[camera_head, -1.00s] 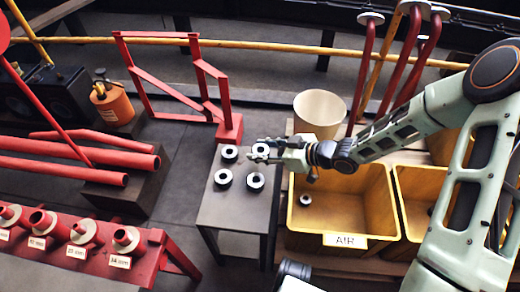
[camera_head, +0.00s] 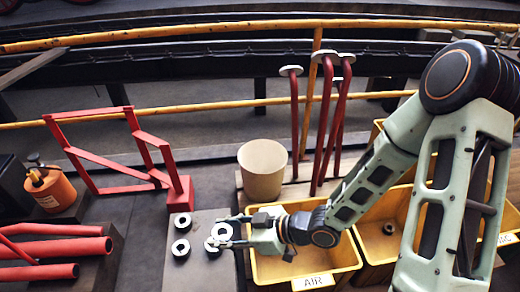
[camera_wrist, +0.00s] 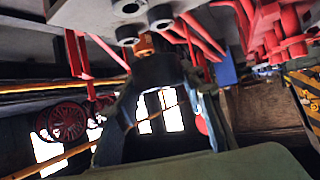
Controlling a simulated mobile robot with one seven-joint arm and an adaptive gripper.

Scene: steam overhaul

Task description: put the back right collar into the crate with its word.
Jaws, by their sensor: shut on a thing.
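My gripper (camera_head: 233,232) is shut on a collar (camera_head: 222,231), a short ring with a pale top and a dark side. It is held above the right part of the small grey table (camera_head: 203,275); the clearance is hard to judge. In the wrist view the held collar (camera_wrist: 155,71) is a dark cylinder between the fingers. Three other collars stand on the table: back left (camera_head: 182,221), front left (camera_head: 180,248) and front right (camera_head: 212,245), the last partly hidden by the held one. The yellow crate with the word AIR (camera_head: 308,283) is just right of the table, partly under my gripper.
A second yellow crate (camera_head: 372,250) with a collar (camera_head: 389,228) inside stands right of the AIR crate; my arm hides its label. A cream bucket (camera_head: 263,172) and red rods with pale discs (camera_head: 323,115) stand behind. A red frame (camera_head: 180,192) is at the table's back edge.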

